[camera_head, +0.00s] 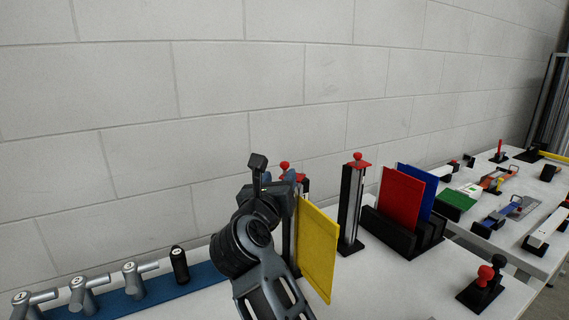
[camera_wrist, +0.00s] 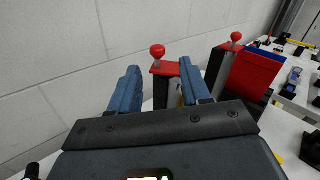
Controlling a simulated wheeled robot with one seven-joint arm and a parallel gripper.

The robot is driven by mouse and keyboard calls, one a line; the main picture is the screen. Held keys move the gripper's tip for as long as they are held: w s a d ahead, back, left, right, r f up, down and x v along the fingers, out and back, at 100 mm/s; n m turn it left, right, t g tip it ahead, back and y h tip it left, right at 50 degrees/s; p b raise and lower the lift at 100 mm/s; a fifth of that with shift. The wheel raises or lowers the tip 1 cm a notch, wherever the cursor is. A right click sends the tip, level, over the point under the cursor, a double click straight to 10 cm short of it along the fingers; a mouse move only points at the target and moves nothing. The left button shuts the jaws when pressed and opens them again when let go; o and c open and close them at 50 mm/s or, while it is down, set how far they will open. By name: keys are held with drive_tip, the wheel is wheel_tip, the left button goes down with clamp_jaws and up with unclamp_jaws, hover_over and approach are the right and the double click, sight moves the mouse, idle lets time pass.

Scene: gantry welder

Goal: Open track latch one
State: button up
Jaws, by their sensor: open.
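Two upright posts with red caps and round red knobs stand on the white table; no label shows which is track latch one. The nearer post's red knob (camera_wrist: 158,51) shows between my fingers in the wrist view, beyond the tips. In the head view this knob (camera_head: 285,166) peeks out behind my gripper (camera_head: 279,178), and its post is largely hidden. The second post (camera_head: 351,205) stands to the right; its red knob (camera_wrist: 235,37) shows right of my fingers in the wrist view. My gripper (camera_wrist: 160,78) is open, with blue fingers apart and nothing between them.
A yellow panel (camera_head: 319,250) stands just right of my arm. Red (camera_head: 399,210) and blue panels (camera_head: 424,180) stand in a black rack. Several metal handles (camera_head: 85,293) line a blue strip at left. A wall (camera_head: 220,80) runs behind. Other fixtures fill a table at right.

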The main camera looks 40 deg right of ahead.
sight(283, 168)
drive_tip(key=p+x, duration=0.1)
drive_tip(key=x, duration=0.7)
drive_tip(key=shift+w+a+p, duration=0.15)
drive_tip(key=shift+w+p, duration=0.05)
drive_tip(key=shift+p, duration=0.2)
drive_tip(key=shift+c, duration=0.2)
clamp_jaws()
